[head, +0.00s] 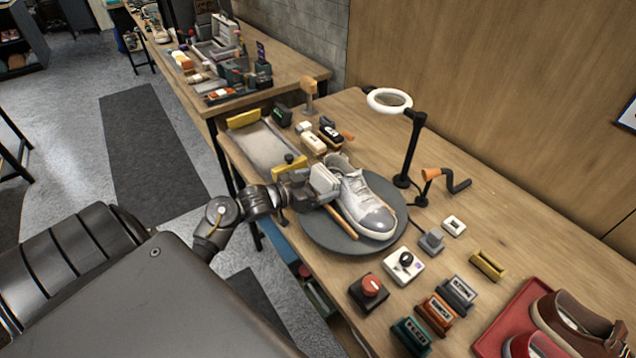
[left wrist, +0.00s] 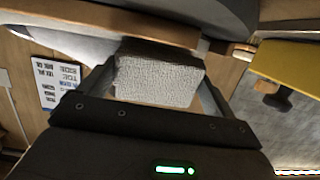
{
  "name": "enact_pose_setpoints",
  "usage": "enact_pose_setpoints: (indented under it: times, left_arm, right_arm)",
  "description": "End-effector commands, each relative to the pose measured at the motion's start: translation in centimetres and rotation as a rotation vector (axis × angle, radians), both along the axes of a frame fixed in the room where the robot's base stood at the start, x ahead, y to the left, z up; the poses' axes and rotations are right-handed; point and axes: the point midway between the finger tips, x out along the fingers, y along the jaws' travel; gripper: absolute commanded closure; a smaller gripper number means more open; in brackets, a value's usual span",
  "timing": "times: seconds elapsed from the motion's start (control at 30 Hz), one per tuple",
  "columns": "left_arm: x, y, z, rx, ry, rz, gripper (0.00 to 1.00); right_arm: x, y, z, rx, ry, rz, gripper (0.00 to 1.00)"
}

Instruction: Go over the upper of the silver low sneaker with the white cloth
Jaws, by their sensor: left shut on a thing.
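The silver low sneaker (head: 364,205) sits on a round grey turntable (head: 314,228) on the workbench, its toe toward the lower right. My left gripper (head: 318,184) is at the left side of the sneaker, near its heel and ankle. It is shut on the white cloth (head: 325,178), a pale folded block. In the left wrist view the cloth (left wrist: 160,80) shows as a textured light-grey block between the fingers. Whether the cloth touches the upper is hard to tell. My right gripper is not in view.
A ring lamp (head: 390,101) stands behind the turntable. A wooden stick (head: 341,222) lies along the turntable's left part.

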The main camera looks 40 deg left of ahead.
Motion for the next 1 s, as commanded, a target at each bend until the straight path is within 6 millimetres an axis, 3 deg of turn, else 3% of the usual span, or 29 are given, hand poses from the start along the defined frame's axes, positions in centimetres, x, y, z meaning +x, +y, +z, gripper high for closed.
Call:
enact_pose_setpoints:
  times: [0.5,0.77,1.0]
  left_arm:
    - [-0.8,-3.6,0.1,-0.001,-0.001,0.000,0.28]
    - [-0.9,-4.0,-0.1,0.000,0.000,0.000,0.28]
    - [-1.4,-5.7,0.0,-0.002,0.002,-0.001,0.28]
  right_arm:
    - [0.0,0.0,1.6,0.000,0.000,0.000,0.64]
    - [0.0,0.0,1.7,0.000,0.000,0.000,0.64]
    - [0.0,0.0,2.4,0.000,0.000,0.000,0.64]
